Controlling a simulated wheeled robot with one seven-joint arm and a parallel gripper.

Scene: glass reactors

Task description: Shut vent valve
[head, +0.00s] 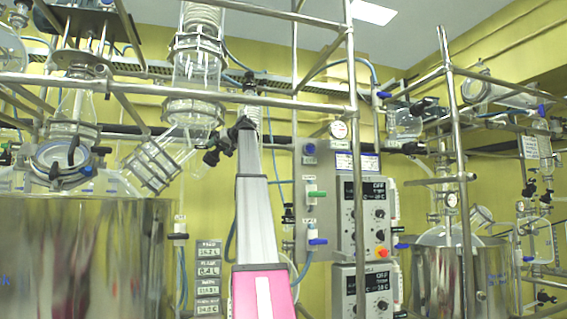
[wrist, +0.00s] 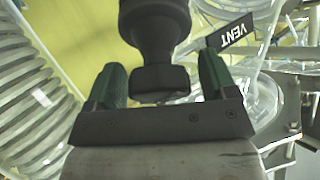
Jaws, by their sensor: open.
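The vent valve (wrist: 156,28) is a black knob with a narrower stem and a flat-sided end, at the top middle of the wrist view. A black tag reading "VENT" (wrist: 230,33) sticks out to its right. My gripper (wrist: 162,78) is open, with one dark green finger on each side of the knob's end. Some gap shows on both sides, so the fingers appear apart from it. In the head view my gripper (head: 243,128) is small and dark at the top of my arm, beside black fittings (head: 212,157) under the glass column. The knob cannot be told apart there.
In the head view, metal frame bars (head: 180,90) cross near my gripper, and a control panel (head: 365,215) stands to the right.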

